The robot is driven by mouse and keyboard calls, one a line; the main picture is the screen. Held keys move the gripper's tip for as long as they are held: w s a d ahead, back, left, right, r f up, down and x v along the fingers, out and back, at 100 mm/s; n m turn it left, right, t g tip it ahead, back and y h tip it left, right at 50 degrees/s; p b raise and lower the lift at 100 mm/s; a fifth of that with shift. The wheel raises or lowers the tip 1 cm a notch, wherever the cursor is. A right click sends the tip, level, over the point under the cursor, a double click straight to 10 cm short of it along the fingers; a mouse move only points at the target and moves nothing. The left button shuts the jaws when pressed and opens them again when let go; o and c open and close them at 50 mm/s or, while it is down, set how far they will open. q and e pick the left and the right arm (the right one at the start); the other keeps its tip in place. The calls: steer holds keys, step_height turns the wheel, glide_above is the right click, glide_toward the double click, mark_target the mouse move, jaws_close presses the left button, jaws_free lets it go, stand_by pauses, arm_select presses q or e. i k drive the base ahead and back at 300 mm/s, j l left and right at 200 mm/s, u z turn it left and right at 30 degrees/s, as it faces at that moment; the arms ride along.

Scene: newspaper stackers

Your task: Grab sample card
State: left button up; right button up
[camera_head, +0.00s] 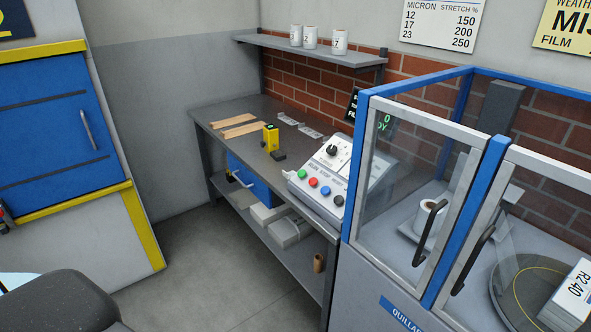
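I cannot single out one sample card for certain. Two tan flat strips (240,124) lie on the far left part of the dark workbench (222,108). Several small, pale, see-through flat pieces (311,131) lie behind them, closer to the brick wall. A small yellow device (271,138) stands upright on the bench, with small dark items at its foot. Neither of my grippers is in view.
A control panel with coloured buttons (325,191) sits at the bench's right end. A blue-framed glass cabinet (361,150) on the right holds a white mug (426,217) and a white box (576,290). A shelf (310,50) with white cups hangs above. Grey floor (215,265) is clear.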

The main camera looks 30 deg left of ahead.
mark_target(289, 175)
steer(key=i+j, duration=0.1)
steer(key=j, duration=0.25)
steer(key=i+j, duration=0.15)
steer(key=j, duration=0.25)
steer(key=i+j+z, duration=0.1)
steer(key=j, duration=0.25)
steer(key=i+j, duration=0.15)
steer(key=j, duration=0.2)
steer(key=i+j+z, duration=0.1)
steer(key=j, duration=0.3)
